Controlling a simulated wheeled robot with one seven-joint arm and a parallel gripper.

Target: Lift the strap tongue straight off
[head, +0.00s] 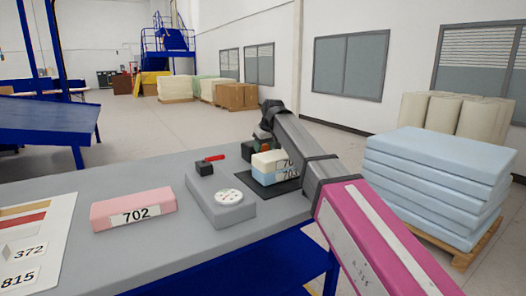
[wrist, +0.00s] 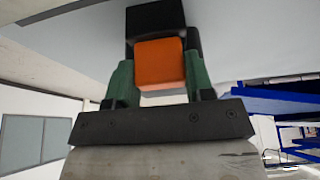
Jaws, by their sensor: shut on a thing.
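In the wrist view, my gripper (wrist: 160,68) has its two green fingers shut on an orange block-shaped strap tongue (wrist: 161,64), one finger at each side. A black part (wrist: 155,17) sits directly beyond the tongue; I cannot tell whether the two touch. In the head view, the end of my arm is over the far edge of the grey table, behind the stacked foam blocks. A small orange spot there (head: 266,148) is probably the tongue, beside a dark green and black shape. My arm and the blocks partly hide this area.
A cream block (head: 264,160) lies on a light blue block (head: 268,175) on a black mat (head: 291,186). A grey device with a white disc (head: 229,197) and a black box with a red lever (head: 205,168) stand left of it. Pink block 702 (head: 110,209) lies further left.

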